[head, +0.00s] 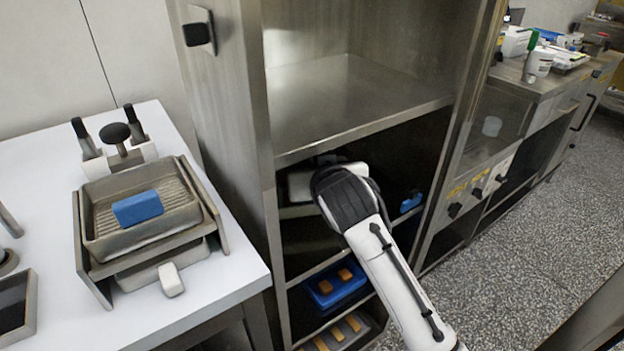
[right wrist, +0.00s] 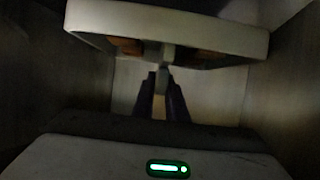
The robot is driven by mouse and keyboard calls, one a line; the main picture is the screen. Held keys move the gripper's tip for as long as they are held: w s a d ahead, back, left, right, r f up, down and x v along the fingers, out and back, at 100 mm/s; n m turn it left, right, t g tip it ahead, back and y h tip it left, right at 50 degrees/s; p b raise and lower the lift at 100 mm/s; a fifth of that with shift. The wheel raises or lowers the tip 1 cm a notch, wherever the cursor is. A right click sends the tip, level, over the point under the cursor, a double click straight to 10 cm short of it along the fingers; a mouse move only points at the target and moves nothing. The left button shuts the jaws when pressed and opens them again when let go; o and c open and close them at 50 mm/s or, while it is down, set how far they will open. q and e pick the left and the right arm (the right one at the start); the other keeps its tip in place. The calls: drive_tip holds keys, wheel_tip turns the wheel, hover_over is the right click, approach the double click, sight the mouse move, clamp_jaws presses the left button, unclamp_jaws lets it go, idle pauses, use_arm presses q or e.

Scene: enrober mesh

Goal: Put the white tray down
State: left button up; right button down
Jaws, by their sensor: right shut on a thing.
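The white tray (head: 299,185) is inside the steel cabinet, below the wide upper shelf, mostly hidden behind my right gripper (head: 338,188). In the right wrist view the white tray (right wrist: 165,15) shows from close up, with brownish pieces partly visible at it. My right gripper (right wrist: 161,92) is shut on the tray at the middle of its near side. The picture is dark there, and I cannot tell whether the tray touches a shelf. My left gripper is not in view.
The cabinet's upper shelf (head: 350,100) is bare. Lower down are a blue tray (head: 335,287) with brown pieces and a dark tray (head: 345,335). A blue object (head: 411,202) lies right of my gripper. A white table (head: 200,290) with a blue block (head: 137,207) stands left.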

drive_tip(key=shift+w+a+f+b, duration=0.1)
drive_tip(key=shift+f+b, duration=0.25)
drive_tip(key=shift+f, duration=1.3)
drive_tip(key=shift+f, duration=0.15)
drive_tip(key=c, duration=1.8)
unclamp_jaws()
drive_tip(key=shift+f, duration=0.1)
drive_tip(key=shift+o, duration=0.2)
drive_tip(key=shift+r, duration=0.2)
drive_tip(key=p+v, duration=0.1)
drive_tip(key=v, duration=1.1)
drive_tip(key=shift+p, duration=0.4)
drive_tip(key=shift+f, duration=0.2)
